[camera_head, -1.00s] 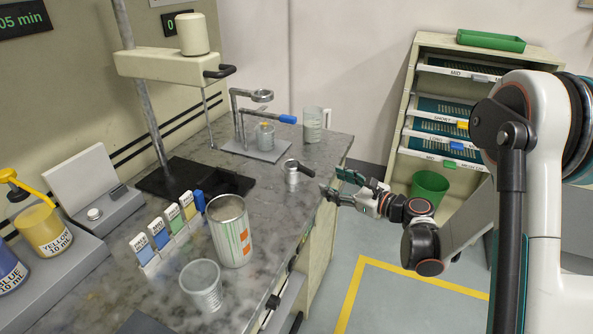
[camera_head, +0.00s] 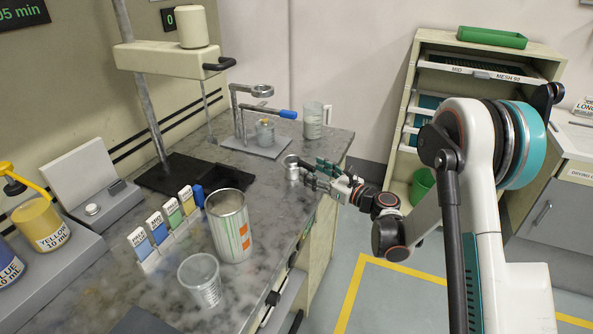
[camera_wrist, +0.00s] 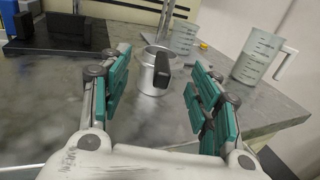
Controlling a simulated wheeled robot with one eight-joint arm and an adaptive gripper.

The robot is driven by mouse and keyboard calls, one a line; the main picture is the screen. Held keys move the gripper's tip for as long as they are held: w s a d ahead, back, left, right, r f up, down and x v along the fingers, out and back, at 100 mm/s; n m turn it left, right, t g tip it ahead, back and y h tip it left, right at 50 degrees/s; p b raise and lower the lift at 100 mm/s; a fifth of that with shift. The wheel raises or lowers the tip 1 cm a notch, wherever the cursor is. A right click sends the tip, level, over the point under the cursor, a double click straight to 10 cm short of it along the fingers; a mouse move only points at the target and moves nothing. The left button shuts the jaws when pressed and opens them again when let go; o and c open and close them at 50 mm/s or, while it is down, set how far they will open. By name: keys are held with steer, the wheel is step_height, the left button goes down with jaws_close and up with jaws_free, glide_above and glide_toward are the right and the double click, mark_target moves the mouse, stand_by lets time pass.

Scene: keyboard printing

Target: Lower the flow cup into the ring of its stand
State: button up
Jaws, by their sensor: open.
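The flow cup (camera_head: 291,171) is a small metal cup with a black handle. It stands upright on the marble bench near its right edge. In the wrist view the cup (camera_wrist: 150,78) sits ahead between my fingers, its black handle (camera_wrist: 164,68) pointing toward me. My gripper (camera_head: 310,172) is open and empty just right of the cup, and its green-padded fingers (camera_wrist: 157,60) spread to both sides of the handle without visible contact. The stand (camera_head: 237,115) is behind the cup, with an empty ring (camera_head: 262,91) at the top. My gripper hides part of the handle in the head view.
A small beaker (camera_head: 265,133) stands on the stand's base below the ring, near a blue-handled lever (camera_head: 287,114). A clear jug (camera_head: 313,122) is at the back right. A large metal can (camera_head: 231,226) and clear cup (camera_head: 200,281) stand nearer.

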mark_target(299, 163)
steer(key=x, duration=0.1)
steer(key=b+x, duration=0.1)
steer(key=x, duration=0.1)
steer(key=b+x, duration=0.1)
steer(key=shift+w+a+f, duration=0.1)
steer(key=shift+w+f, duration=0.05)
steer(key=shift+f, duration=0.15)
steer(key=shift+w+a+r, duration=0.1)
steer(key=shift+w+a, duration=0.1)
steer(key=shift+a, duration=0.05)
jaws_close()
